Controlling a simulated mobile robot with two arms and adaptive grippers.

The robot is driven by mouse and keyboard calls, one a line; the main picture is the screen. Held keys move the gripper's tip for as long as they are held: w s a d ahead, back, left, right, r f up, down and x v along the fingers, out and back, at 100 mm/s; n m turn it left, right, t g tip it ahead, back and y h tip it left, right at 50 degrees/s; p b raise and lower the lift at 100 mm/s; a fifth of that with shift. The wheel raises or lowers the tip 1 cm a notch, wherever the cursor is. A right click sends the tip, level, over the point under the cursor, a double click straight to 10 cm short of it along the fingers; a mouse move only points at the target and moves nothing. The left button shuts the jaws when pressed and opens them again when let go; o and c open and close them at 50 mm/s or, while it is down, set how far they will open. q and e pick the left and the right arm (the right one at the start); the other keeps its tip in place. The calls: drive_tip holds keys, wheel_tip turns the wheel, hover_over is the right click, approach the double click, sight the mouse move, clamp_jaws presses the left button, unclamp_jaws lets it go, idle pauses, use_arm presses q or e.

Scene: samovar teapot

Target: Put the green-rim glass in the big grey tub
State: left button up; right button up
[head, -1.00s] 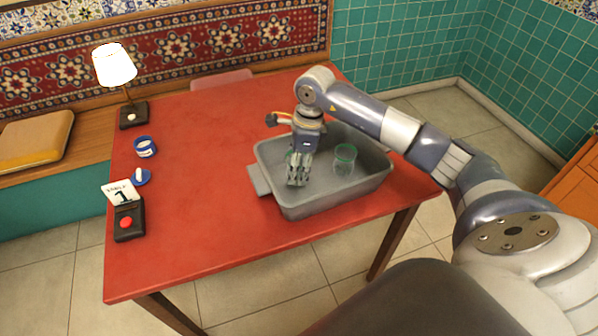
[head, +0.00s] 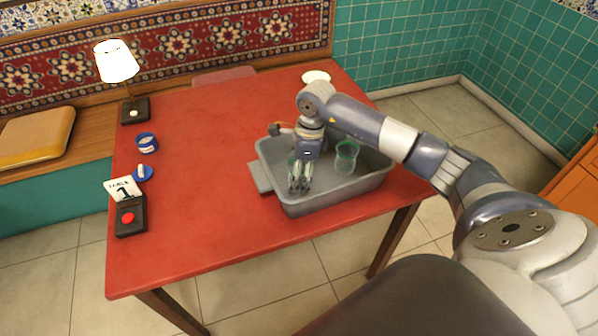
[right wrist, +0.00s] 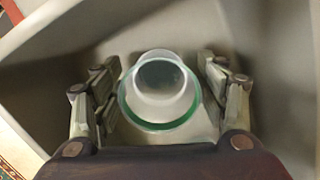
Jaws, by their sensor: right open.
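The big grey tub (head: 272,190) stands on the red table towards its right side. My right gripper (head: 300,180) points down inside the tub's left half. In the right wrist view a clear green-rim glass (right wrist: 160,118) stands between the open fingers of that gripper (right wrist: 160,95), with gaps on both sides. In the head view this glass is mostly hidden by the fingers, with some green (head: 291,163) showing beside them. Another green-rim glass (head: 346,158) stands upright in the tub, right of the gripper. My left gripper is out of view.
A white dish (head: 316,76) lies at the table's back edge, behind my arm. A lamp (head: 117,62), a blue-and-white tin (head: 147,143), a small blue item (head: 143,173) and a table-number stand (head: 126,191) with a red button line the left edge. The table's middle is clear.

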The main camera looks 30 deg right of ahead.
drive_tip(key=shift+r, duration=0.1)
drive_tip(key=shift+r, duration=0.2)
wheel_tip(320, 180, up, 12)
drive_tip(key=s+d+b, duration=0.1)
drive_tip(key=shift+d+f, duration=0.2)
idle(0.4)
